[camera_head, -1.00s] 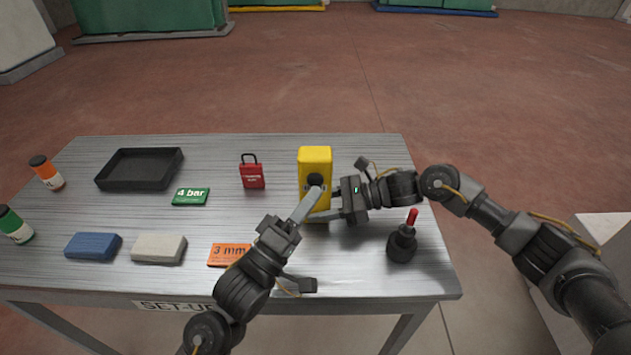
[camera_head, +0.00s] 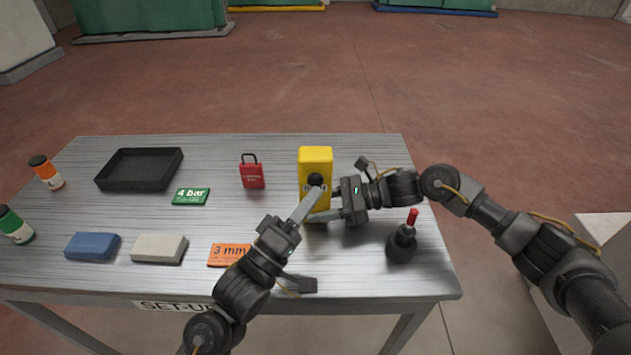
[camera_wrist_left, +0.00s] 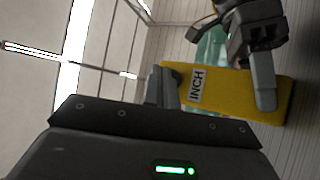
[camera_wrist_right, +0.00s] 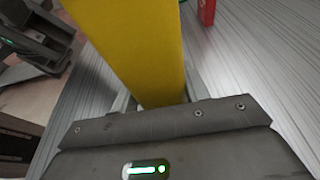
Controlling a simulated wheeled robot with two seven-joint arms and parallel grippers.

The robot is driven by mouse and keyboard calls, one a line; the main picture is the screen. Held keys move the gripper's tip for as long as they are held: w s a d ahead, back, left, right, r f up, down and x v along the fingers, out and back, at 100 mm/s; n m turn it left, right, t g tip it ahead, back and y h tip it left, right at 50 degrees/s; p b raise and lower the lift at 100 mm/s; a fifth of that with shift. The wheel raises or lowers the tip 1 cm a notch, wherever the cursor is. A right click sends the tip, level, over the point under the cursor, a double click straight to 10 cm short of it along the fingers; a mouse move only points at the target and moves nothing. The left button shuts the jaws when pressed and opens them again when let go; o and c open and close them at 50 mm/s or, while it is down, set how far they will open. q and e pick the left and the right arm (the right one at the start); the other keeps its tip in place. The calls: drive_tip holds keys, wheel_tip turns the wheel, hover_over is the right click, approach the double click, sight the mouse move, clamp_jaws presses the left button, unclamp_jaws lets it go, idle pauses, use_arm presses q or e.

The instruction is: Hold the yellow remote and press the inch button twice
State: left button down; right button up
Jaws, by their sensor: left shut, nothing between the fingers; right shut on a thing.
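The yellow remote (camera_head: 316,162) stands upright on the table, right of centre. My right gripper (camera_head: 322,213) is shut on its lower part from the right; the right wrist view shows the yellow body (camera_wrist_right: 140,50) between the fingers. My left gripper (camera_head: 308,200) is shut and empty, its fingertips at the front face of the remote, by the dark round button (camera_head: 316,180). In the left wrist view the remote (camera_wrist_left: 230,98) lies across the picture with a white INCH label (camera_wrist_left: 196,85). The left fingertips hide part of the button end, so contact is unclear.
A red padlock (camera_head: 252,175) stands left of the remote. A black tray (camera_head: 140,169), green card (camera_head: 191,196), orange card (camera_head: 229,255), blue block (camera_head: 92,246) and pale block (camera_head: 159,249) lie further left. A dark red-tipped object (camera_head: 402,242) stands at the right.

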use_arm(q)
drive_tip(key=shift+w, duration=0.1)
idle(0.7)
drive_tip(key=shift+w, duration=0.35)
drive_tip(key=shift+w, duration=0.55)
idle(1.0)
drive_tip(key=shift+s, duration=1)
drive_tip(key=shift+s, duration=2.5)
use_arm(e)
drive_tip(key=o, duration=0.8)
